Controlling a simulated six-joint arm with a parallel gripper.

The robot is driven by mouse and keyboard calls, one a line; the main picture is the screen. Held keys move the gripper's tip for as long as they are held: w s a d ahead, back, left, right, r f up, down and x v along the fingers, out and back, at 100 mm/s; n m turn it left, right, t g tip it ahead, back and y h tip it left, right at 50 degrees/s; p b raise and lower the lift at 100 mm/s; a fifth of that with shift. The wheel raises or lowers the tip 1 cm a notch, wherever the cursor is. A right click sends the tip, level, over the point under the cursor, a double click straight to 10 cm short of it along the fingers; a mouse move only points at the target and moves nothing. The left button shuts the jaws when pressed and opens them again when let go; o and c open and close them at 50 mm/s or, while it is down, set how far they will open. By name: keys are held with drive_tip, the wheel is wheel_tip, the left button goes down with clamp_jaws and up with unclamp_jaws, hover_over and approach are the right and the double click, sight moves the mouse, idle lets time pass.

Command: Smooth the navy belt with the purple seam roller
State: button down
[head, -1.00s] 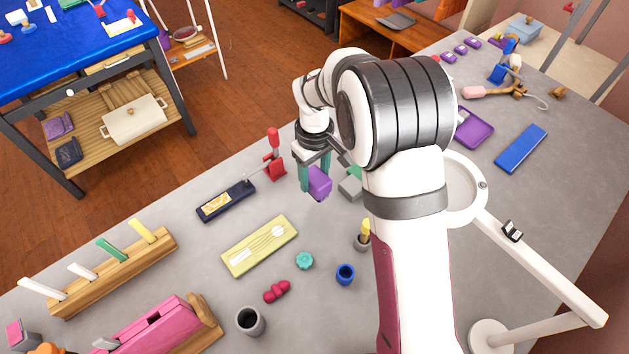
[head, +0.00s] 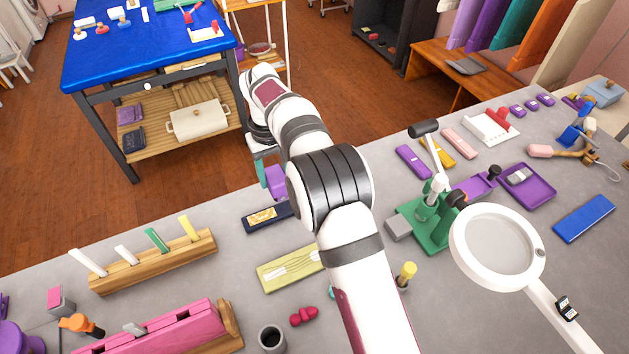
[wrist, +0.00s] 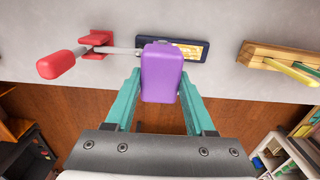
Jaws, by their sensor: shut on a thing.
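The navy belt (head: 258,219) appears as a dark navy strip with a gold-patterned panel, lying near the table's far edge; my arm covers its right end. It also shows in the wrist view (wrist: 199,57), partly behind the purple roller. The purple seam roller (wrist: 161,72), a rounded purple block, is held between the teal fingers of my gripper (wrist: 159,85). In the head view my gripper (head: 266,178) and the roller (head: 276,182) appear just beyond the belt. I cannot tell whether the roller touches the belt.
A red clamp (wrist: 58,64) has its rod reaching toward the belt's end. A wooden rack (head: 160,262) with upright tools stands left, a yellow-green board (head: 285,272) nearer. A green-based stand (head: 432,230) and magnifier ring (head: 497,244) are right of my arm.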

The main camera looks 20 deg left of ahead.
sight(276, 190)
drive_tip(key=shift+a, duration=0.15)
wheel_tip(276, 190, down, 6)
drive_tip(key=shift+r, duration=0.15)
drive_tip(key=s+a, duration=0.6)
drive_tip(key=shift+s+a+r, duration=0.2)
drive_tip(key=shift+s+a, duration=0.15)
drive_tip(key=shift+s, duration=0.05)
drive_tip(key=shift+f, duration=0.1)
idle(0.5)
drive_tip(key=shift+f, duration=0.75)
drive_tip(key=shift+d, duration=0.1)
idle(0.4)
drive_tip(key=shift+w+d, duration=1.55)
drive_tip(key=shift+w, duration=0.05)
